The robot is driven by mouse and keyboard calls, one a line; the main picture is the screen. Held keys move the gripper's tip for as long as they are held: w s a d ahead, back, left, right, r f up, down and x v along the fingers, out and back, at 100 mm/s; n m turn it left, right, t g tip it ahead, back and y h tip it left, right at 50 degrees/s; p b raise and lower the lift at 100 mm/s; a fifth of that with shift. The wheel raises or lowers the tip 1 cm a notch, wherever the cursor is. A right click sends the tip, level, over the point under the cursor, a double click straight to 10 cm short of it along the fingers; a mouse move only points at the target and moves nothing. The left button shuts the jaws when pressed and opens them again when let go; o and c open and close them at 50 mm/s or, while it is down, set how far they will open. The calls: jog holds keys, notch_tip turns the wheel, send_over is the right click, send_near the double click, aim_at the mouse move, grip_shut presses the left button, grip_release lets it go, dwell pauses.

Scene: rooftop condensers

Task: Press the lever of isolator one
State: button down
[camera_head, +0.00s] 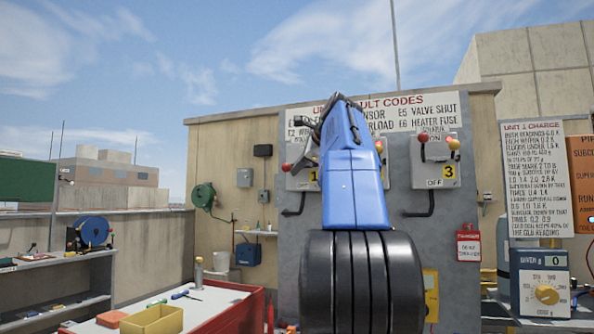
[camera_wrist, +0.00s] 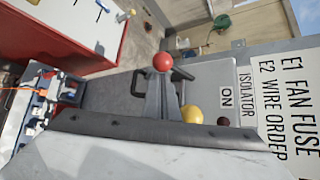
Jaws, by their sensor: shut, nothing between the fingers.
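Isolator one (camera_head: 300,181) is a grey plate on the left of the panel, partly hidden by my blue arm. In the wrist view, turned sideways, the isolator plate (camera_wrist: 215,78) carries "ISOLATOR" and "ON". There a red ball knob (camera_wrist: 163,62) lies at the tips of my gripper (camera_wrist: 161,84), whose grey fingers are together and empty. I cannot tell whether they touch the knob. A yellow ball (camera_wrist: 192,115) is close by the fingers.
Isolator three (camera_head: 435,172), with red and yellow knobs, is right of my arm. The middle isolator is mostly hidden. The fault code sign (camera_head: 425,110) is above. A red bench (camera_head: 235,312) with a yellow bin (camera_head: 152,320) stands lower left.

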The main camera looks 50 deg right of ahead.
jog(key=v, duration=1.6)
jog(key=shift+s+a, duration=0.15)
jog(key=shift+s, duration=0.1)
